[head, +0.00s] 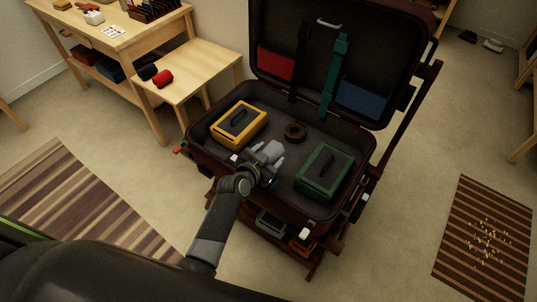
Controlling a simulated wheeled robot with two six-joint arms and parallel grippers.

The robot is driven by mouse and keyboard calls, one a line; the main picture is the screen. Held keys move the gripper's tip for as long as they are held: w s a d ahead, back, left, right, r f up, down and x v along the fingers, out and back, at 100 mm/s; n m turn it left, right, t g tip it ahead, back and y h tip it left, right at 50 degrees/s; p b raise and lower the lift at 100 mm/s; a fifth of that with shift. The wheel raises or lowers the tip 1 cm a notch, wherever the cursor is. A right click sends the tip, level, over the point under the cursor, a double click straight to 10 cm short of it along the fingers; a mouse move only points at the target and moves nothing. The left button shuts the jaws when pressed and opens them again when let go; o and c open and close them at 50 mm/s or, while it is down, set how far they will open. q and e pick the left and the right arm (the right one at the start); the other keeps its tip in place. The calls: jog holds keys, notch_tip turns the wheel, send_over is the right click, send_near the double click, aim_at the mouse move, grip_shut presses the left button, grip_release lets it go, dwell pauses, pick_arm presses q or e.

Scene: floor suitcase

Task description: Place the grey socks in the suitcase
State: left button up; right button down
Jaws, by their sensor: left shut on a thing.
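The open suitcase (361,172) stands on a low frame in the middle of the head view, its lid raised at the back. My left gripper (270,160) reaches over the front of its base and points into it. It is shut on a light grey bundle, the grey socks (272,151), between the yellow case and the green case. The fingers partly hide the socks, and I cannot tell whether they touch the suitcase floor. My right gripper is out of view.
A yellow case (239,124), a green case (325,172) and a brown coiled ring (295,131) lie in the suitcase. Black socks (148,71) and red socks (163,78) lie on the low wooden table (201,73). A striped rug (487,240) with yellow crumbs lies right.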

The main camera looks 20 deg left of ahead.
pick_arm(q)
jog(key=o, duration=1)
jog(key=shift+c, duration=0.2)
jog(key=shift+r, duration=0.1)
jog(key=shift+r+p, duration=0.55)
jog(key=shift+p, duration=0.1)
jog(key=v, duration=1.2)
jog(key=shift+f, duration=0.15)
